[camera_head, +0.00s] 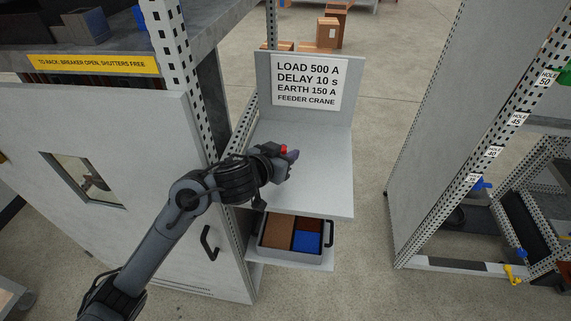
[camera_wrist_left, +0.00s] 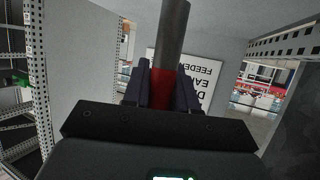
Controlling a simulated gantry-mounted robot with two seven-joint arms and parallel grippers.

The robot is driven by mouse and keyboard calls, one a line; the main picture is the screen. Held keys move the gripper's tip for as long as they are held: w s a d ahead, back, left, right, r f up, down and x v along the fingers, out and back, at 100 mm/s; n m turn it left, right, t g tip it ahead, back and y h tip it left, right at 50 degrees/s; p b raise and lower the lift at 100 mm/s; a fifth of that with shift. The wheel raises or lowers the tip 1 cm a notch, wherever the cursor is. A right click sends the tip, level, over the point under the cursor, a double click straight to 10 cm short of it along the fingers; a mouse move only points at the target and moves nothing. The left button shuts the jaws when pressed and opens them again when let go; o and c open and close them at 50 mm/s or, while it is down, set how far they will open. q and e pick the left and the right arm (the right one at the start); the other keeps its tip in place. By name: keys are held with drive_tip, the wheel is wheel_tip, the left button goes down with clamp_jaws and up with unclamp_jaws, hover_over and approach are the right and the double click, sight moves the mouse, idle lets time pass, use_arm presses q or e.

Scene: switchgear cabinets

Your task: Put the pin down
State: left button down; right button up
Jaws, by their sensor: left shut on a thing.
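My left gripper (camera_head: 290,159) is over the grey shelf (camera_head: 325,172) in the head view. It is shut on the pin, whose red part (camera_head: 284,149) shows at the fingers. In the left wrist view the pin (camera_wrist_left: 171,35) is a grey rod with a red band, held between the two dark fingers (camera_wrist_left: 162,88). Whether the pin touches the shelf cannot be told. My right gripper is not in view.
A sign panel (camera_head: 307,82) stands at the back of the shelf. A tray (camera_head: 290,255) with brown, red and blue compartments sits below it. A cabinet door (camera_head: 110,180) is at left, and a perforated frame (camera_head: 478,165) at right. The shelf's right half is bare.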

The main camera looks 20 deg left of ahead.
use_arm(q)
wheel_tip(320, 180, down, 3)
drive_tip(key=shift+r+b, duration=0.1)
drive_tip(key=shift+b, duration=0.45)
drive_tip(key=shift+r, duration=0.1)
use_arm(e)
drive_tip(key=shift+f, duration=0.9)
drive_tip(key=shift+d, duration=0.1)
use_arm(q)
drive_tip(key=c, duration=0.9)
unclamp_jaws()
drive_tip(key=shift+f, duration=0.2)
